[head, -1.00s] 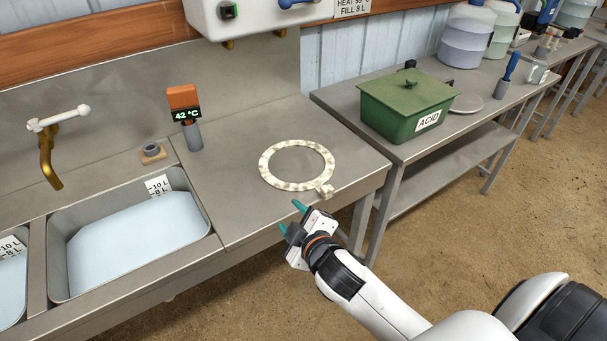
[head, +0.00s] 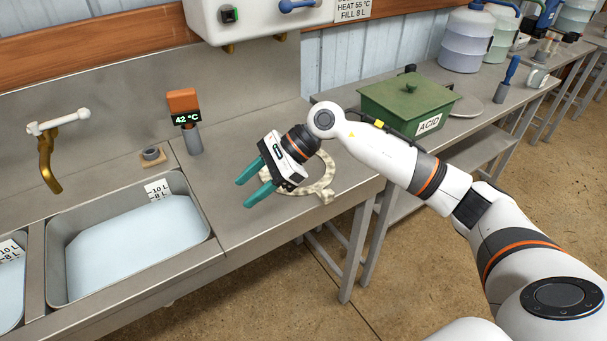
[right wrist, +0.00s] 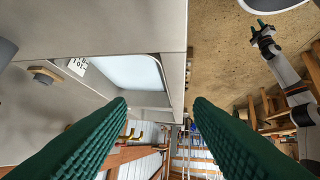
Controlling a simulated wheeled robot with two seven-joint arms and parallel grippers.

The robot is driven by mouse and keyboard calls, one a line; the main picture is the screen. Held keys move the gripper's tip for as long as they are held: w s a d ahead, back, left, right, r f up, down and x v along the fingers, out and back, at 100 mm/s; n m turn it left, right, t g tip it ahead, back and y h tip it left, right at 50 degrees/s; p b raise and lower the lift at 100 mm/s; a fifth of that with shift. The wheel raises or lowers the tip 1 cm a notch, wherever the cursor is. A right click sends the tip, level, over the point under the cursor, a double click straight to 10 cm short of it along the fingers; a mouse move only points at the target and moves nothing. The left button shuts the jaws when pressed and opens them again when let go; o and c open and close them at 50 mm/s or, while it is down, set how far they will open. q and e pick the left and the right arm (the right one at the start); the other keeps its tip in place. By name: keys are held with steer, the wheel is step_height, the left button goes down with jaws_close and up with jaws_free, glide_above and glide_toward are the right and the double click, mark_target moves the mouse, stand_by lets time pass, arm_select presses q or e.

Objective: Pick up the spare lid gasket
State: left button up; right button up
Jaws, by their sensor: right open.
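The lid gasket (head: 327,182), a flat mottled cream ring with a small tab at its front right, lies on the steel counter in the head view. My right gripper and wrist hide its left and upper parts. My right gripper (head: 246,193) is open and empty, above the counter, its teal fingers pointing down-left past the ring's left side. In the right wrist view its fingers (right wrist: 160,105) stand wide apart with nothing between them, and no gasket shows there. My left gripper (right wrist: 260,27) shows small at the upper right of the right wrist view; its opening is unclear.
A sink basin with pale liquid (head: 135,245) is left of the counter. A thermometer post (head: 187,120) stands behind it. A green ACID box (head: 405,105) sits on the right table, across a gap. A white heater tank (head: 260,20) hangs above.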

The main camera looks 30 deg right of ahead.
steer(key=w+d+n+g+h, duration=0.1)
steer(key=d+h, duration=0.5)
steer(key=d, duration=0.7)
steer(key=h, duration=0.3)
glide_toward(328, 192)
steer(key=shift+g, duration=0.5)
steer(key=f, duration=0.1)
steer(key=f+p, duration=0.1)
steer(key=f, duration=0.2)
steer(key=shift+w+d+p, duration=0.25)
steer(key=shift+d+p, duration=0.05)
steer(key=shift+d, duration=0.05)
steer(key=f, duration=0.1)
steer(key=a+f+p, duration=0.1)
steer(key=f, duration=0.2)
steer(key=shift+w+a+f+p, duration=0.15)
steer(key=shift+a+p, duration=0.1)
steer(key=shift+p, duration=0.15)
steer(key=shift+f, duration=0.45)
jaws_close()
